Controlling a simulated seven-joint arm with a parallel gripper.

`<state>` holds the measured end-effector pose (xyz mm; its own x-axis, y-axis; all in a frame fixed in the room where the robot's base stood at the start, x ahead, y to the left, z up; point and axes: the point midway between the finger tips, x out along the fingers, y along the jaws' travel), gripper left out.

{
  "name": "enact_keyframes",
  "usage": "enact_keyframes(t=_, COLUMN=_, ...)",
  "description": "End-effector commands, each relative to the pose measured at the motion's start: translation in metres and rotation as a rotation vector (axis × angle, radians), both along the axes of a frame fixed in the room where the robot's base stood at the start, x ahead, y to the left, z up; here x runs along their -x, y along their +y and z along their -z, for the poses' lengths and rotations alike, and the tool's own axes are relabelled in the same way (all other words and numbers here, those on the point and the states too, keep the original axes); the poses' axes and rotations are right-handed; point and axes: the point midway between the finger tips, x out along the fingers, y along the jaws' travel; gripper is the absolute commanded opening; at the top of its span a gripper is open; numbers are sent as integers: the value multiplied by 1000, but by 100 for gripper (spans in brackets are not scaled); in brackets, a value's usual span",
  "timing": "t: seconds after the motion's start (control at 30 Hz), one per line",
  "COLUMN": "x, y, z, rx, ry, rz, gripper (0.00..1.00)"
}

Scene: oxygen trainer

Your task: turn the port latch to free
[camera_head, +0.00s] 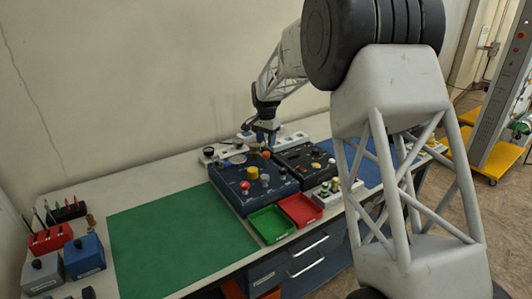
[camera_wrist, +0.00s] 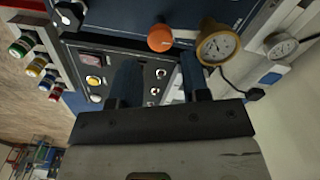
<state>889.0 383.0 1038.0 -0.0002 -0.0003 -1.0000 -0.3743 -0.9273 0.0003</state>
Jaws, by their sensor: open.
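My gripper (camera_head: 268,138) is above the back of the trainer panels in the head view. In the wrist view my gripper (camera_wrist: 160,70) has its two dark fingers apart, with nothing held between them. Behind them lies a black panel (camera_wrist: 120,62) with small toggles, a yellow button (camera_wrist: 93,80) and a white button (camera_wrist: 96,98). A blue panel (camera_head: 228,184) carries knobs, among them an orange knob (camera_wrist: 160,38). I cannot tell which fitting is the port latch, or its position; the fingers hide part of the black panel.
A round gauge (camera_wrist: 217,46) stands beside the right finger. A green tray (camera_head: 270,224) and a red tray (camera_head: 300,208) sit in front of the panels. A green mat (camera_head: 175,243) is bare at left. Grey and blue boxes stand at far left.

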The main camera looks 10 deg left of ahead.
Motion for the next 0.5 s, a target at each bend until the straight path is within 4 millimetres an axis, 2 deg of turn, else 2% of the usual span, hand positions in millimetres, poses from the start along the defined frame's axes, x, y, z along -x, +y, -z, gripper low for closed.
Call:
enact_keyframes(t=0.3, x=0, y=0, z=38, rx=1, ry=1, rz=0, gripper=43)
enact_keyframes(t=0.5, x=0, y=0, z=53, rx=0, ry=0, rz=0, gripper=43)
